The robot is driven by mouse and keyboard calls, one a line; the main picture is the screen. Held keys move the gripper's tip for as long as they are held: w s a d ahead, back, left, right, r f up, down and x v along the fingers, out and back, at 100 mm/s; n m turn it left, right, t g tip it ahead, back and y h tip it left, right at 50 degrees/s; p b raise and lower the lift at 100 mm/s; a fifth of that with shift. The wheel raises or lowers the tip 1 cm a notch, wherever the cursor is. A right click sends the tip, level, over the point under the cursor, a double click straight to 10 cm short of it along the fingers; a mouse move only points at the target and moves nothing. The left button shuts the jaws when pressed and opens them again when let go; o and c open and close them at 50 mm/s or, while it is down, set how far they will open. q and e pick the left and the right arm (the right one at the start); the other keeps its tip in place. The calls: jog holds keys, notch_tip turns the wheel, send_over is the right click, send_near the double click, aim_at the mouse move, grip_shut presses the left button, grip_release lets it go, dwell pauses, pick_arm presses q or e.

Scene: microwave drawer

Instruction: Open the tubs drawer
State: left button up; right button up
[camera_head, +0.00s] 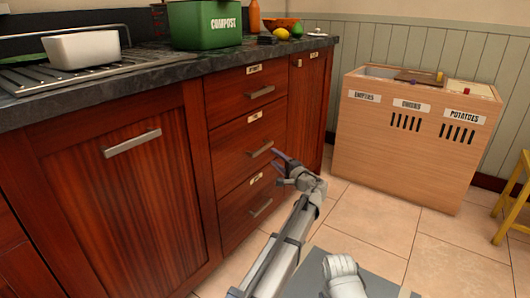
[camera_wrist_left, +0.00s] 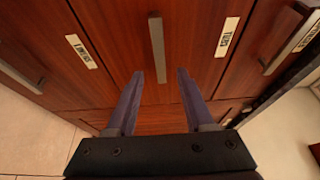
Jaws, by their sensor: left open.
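The tubs drawer (camera_head: 235,150) is the middle of three reddish wooden drawers and looks shut. Its label (camera_wrist_left: 227,37) and bar handle (camera_wrist_left: 157,45) show in the left wrist view; the handle (camera_head: 261,148) also shows in the head view. My left gripper (camera_head: 276,160) is open and empty, just in front of the drawer near the handle's right end. In the wrist view its two dark fingers (camera_wrist_left: 158,78) lie to either side of the handle's near end, with gaps; the depth between them is hard to judge.
Shut drawers lie above (camera_head: 235,92) and below (camera_head: 240,210), each with a bar handle. A cupboard door (camera_head: 130,190) stands left. A wooden vegetable bin (camera_head: 410,150) stands right, a yellow stool (camera_head: 515,200) at the far right. Tiled floor (camera_head: 440,245) is free before the bin.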

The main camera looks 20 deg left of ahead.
aim_at(264, 150)
pick_arm(q)
jog(key=x, duration=0.8)
jog(key=shift+s, duration=0.1)
grip_shut()
dwell(1.3)
